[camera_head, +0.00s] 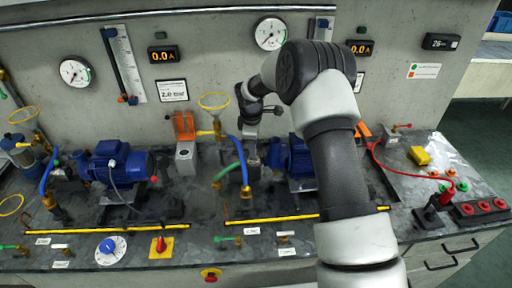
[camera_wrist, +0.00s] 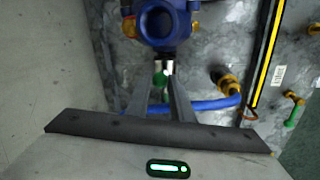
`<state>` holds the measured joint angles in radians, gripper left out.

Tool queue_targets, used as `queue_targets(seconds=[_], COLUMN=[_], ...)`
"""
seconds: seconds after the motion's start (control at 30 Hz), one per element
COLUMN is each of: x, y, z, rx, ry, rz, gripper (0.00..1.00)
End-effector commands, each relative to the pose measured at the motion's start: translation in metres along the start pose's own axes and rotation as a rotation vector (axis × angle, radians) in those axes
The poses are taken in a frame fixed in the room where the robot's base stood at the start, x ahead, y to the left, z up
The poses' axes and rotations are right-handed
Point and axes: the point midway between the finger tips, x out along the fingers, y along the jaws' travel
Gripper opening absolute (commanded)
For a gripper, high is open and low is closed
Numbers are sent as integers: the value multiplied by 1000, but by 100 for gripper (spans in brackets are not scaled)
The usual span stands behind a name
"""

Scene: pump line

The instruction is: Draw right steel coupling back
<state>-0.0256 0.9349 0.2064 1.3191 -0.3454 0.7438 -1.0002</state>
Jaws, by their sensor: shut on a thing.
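The right steel coupling (camera_wrist: 169,67) shows as a small silvery piece just below the round port of the right blue pump (camera_wrist: 165,22) in the wrist view. My gripper (camera_wrist: 159,76) is shut on it, one finger on each side. A green hose end (camera_wrist: 159,80) shows between the fingers. In the head view my gripper (camera_head: 251,150) points down just left of the right pump (camera_head: 290,155), which my arm partly hides. The coupling is too small there to make out clearly, and I cannot tell whether it touches the port.
A blue hose (camera_head: 239,160) with a brass end stands close left of my gripper. Yellow rails (camera_head: 272,218) run along the front. The left blue pump (camera_head: 120,160), a funnel (camera_head: 214,101) and a red cable (camera_head: 390,173) are also on the bench. The wall with gauges stands behind.

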Motion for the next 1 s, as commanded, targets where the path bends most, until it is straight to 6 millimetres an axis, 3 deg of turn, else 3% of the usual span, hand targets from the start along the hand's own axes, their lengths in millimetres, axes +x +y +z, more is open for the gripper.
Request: queue_targets(seconds=[0.03, 0.2, 0.47, 0.5, 0.6, 1.0], x=[1, -1, -3, -3, -3, -10], y=[-3, -8, -9, -9, -9, -8], z=[-14, -42, -46, -46, -46, -44], rx=[-6, -5, -3, -3, -3, -2], ry=[6, 7, 9, 9, 9, 5], rz=[3, 3, 1, 1, 1, 3], gripper=[0, 0, 0, 22, 39, 39])
